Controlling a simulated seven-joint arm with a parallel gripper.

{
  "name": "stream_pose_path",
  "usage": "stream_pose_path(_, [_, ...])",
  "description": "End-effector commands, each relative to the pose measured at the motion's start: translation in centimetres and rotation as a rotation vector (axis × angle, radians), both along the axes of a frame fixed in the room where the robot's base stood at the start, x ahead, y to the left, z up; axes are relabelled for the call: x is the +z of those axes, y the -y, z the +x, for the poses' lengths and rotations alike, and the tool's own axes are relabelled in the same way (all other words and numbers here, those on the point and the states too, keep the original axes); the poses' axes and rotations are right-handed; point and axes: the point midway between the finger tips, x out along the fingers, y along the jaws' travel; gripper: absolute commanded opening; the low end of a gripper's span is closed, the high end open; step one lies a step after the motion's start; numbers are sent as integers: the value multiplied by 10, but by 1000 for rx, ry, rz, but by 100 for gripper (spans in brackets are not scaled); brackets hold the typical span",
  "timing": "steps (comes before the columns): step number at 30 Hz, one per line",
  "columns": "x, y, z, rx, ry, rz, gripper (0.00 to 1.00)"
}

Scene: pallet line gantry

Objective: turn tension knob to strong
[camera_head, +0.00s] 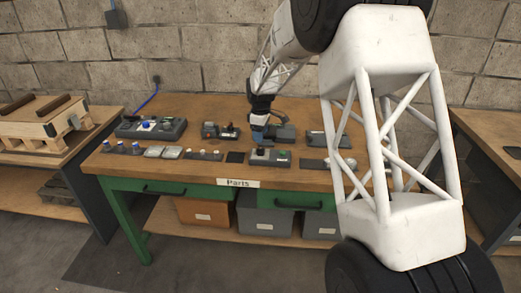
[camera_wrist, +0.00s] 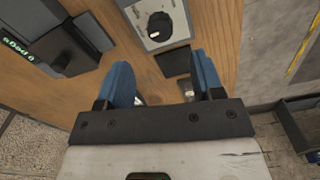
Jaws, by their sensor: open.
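In the wrist view, a round black knob (camera_wrist: 160,27) with a white pointer mark sits on a light grey plate (camera_wrist: 153,42) at the top middle. The knob's scale is too small to read, so I cannot tell its setting or confirm its name. My gripper (camera_wrist: 163,70) has two blue fingers, spread apart with nothing between them. The knob lies beyond the fingertips, apart from them. In the head view my gripper (camera_head: 259,120) hangs over the middle of the workbench. I cannot tell which head-view unit carries this knob.
The wooden workbench (camera_head: 215,108) holds several control units, including a long dark box (camera_head: 150,128) at left and a grey unit (camera_head: 270,157) near the front edge. In the wrist view, a dark box (camera_wrist: 65,48) stands left of my fingers, and a dark square (camera_wrist: 174,62) lies near the fingertips.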

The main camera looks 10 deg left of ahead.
Motion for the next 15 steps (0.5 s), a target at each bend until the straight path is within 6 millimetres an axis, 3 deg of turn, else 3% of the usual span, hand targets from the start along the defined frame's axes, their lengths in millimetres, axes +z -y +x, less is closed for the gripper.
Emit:
stream_pose_path(8, [-1,0,0,-1,0,0,61])
stream_pose_path(15, [-15,0,0,-1,-1,0,61])
